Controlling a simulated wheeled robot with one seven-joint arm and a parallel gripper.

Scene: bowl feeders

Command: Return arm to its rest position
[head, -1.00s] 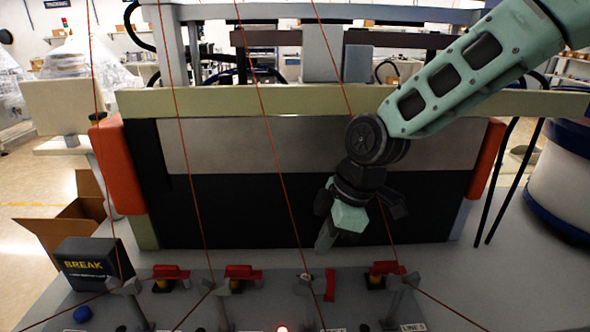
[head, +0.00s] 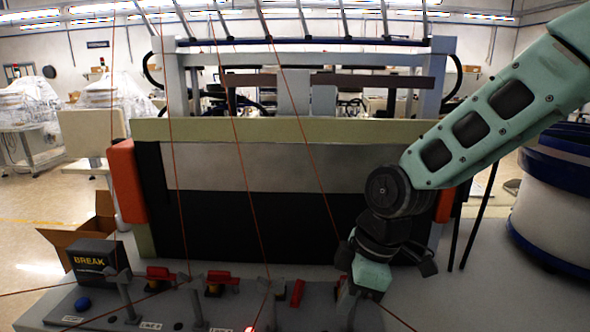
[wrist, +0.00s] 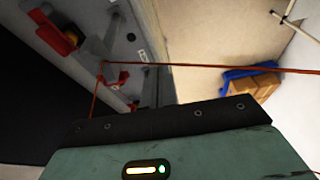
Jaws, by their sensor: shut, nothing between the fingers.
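My green and black arm (head: 465,140) reaches in from the upper right in the head view. My gripper (head: 368,285) hangs at its end, low and right of centre, over the right end of the grey switch panel. It is shut and empty, though its fingertips are hard to make out. In the wrist view the green gripper housing (wrist: 160,155) fills the bottom, with a small lit indicator, and the fingers are hidden.
The grey panel (head: 180,310) carries red switches (head: 220,278) and grey posts, with thin red cords running up from it. A black BREAK box (head: 95,258) stands at left. Behind is a machine with a black front (head: 250,225). A round feeder (head: 560,210) stands at right.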

